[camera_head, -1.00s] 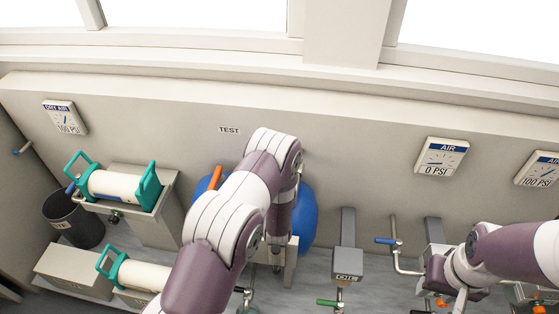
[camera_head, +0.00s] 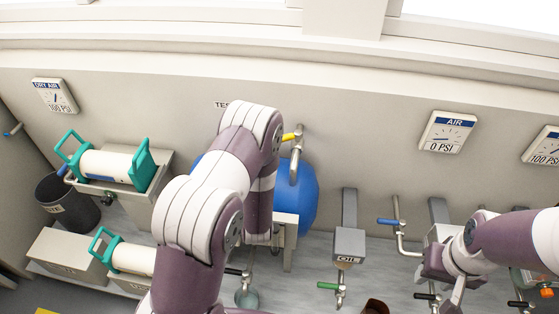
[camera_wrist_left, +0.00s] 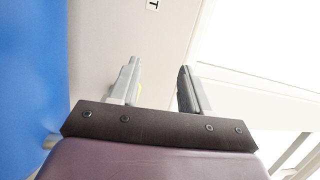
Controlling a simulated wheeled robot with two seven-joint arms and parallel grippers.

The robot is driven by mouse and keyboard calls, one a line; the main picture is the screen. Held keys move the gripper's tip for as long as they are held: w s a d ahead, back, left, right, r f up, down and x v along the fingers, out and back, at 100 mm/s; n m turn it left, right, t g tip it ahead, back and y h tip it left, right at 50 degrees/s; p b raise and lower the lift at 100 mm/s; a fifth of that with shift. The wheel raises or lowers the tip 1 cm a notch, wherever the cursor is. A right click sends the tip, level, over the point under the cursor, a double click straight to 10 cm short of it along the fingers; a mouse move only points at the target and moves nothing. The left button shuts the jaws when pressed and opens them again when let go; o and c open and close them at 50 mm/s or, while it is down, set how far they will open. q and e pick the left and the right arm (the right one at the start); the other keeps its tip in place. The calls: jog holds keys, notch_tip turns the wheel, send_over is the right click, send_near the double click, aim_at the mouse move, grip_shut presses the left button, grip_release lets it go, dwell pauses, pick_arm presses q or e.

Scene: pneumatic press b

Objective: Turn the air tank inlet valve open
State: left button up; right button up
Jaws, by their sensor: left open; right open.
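The blue air tank (camera_head: 307,200) stands against the back wall, partly hidden by my left arm; it also shows in the left wrist view (camera_wrist_left: 30,70). A yellow valve handle (camera_head: 291,137) sits on a pipe above the tank's right side, just right of my left arm. My left gripper (camera_wrist_left: 158,82) is open in the left wrist view, with a sliver of yellow beside its left finger. The head view hides this gripper behind the arm, so contact cannot be told. My right gripper (camera_head: 437,268) is at the lower right, apart from the tank.
A blue-handled valve (camera_head: 388,222) and a green-handled valve (camera_head: 328,286) are right of the tank. Gauges (camera_head: 448,132) hang on the wall. White cylinders with teal frames (camera_head: 108,165) and a dark bin (camera_head: 70,205) stand at left.

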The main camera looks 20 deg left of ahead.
pick_arm(q)
jog(key=a+f+m+t+h+b, duration=0.1)
jog(key=a+m+h+b, duration=0.15)
jog(key=b, duration=0.25)
jog(key=m+h, duration=0.4)
jog(key=h, duration=0.3)
send_near(286, 138)
jog(key=w+a, duration=0.1)
jog(key=w, duration=1)
jog(key=shift+f, duration=0.25)
jog(key=shift+a+m+b, duration=0.1)
jog(key=shift+m+b, duration=0.15)
jog(key=shift+b, duration=0.05)
grip_shut()
pick_arm(e)
notch_tip(286, 138, down, 9)
